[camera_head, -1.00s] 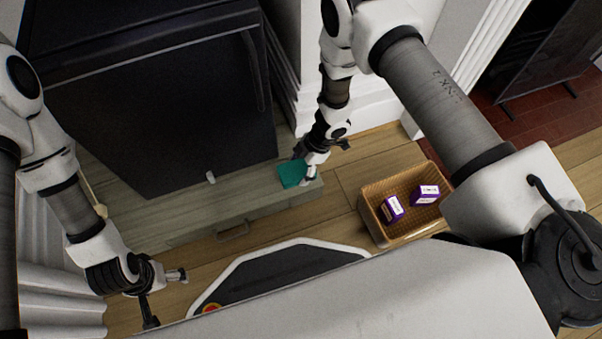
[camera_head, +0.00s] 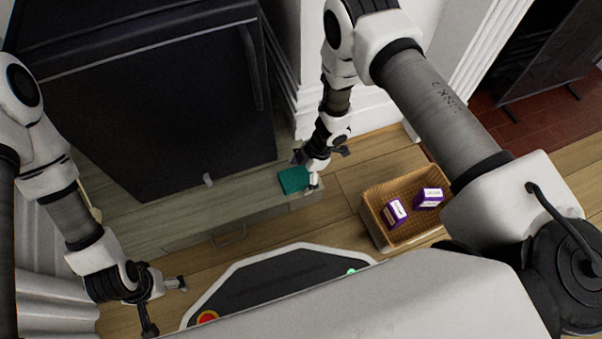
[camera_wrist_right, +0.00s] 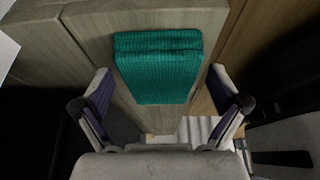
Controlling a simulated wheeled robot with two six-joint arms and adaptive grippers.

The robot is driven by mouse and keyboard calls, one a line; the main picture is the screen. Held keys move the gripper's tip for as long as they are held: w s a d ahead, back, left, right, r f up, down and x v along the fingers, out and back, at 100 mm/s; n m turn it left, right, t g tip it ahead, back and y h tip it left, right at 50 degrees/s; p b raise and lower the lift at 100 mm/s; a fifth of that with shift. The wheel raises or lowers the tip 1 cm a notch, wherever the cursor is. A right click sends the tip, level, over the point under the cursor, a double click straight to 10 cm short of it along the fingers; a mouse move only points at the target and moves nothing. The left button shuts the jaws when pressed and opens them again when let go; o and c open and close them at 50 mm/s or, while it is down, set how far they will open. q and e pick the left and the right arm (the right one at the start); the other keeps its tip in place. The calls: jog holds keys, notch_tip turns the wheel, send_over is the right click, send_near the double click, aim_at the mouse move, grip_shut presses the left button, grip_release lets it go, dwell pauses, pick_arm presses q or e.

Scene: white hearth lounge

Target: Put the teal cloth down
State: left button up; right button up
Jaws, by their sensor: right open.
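The teal cloth (camera_head: 293,180) is folded and lies at the right end of the low wooden cabinet's top (camera_head: 240,195). In the right wrist view the cloth (camera_wrist_right: 158,68) lies flat on the pale wood, near its edge. My right gripper (camera_head: 312,182) is at the cloth's right side in the head view and hides part of it. In the right wrist view its two fingers (camera_wrist_right: 160,108) are spread wide, with nothing held between them. My left gripper (camera_head: 168,305) is at the lower left, away from the cloth, with its fingers apart and empty.
A large black appliance or cabinet (camera_head: 150,110) stands on the wooden top behind the cloth. A wicker basket (camera_head: 377,222) with two purple-and-white boxes (camera_head: 412,205) stands on the floor to the right. White column mouldings (camera_head: 360,132) rise behind my right gripper.

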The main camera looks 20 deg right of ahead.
jog(key=shift+r, duration=0.3)
jog(key=p+v, duration=0.6)
jog(key=v, duration=0.5)
jog(key=shift+d+r, duration=0.25)
jog(key=shift+r, duration=0.05)
jog(key=s+a+m, duration=0.2)
jog(key=s+m, duration=0.8)
jog(key=s+d+r+m+h, duration=0.1)
jog(key=s+d+m+h, duration=0.3)
jog(key=s+d+m, duration=0.4)
jog(key=s, duration=0.3)
jog(key=shift+s+r+m, duration=0.2)
jog(key=shift+r+m, duration=0.2)
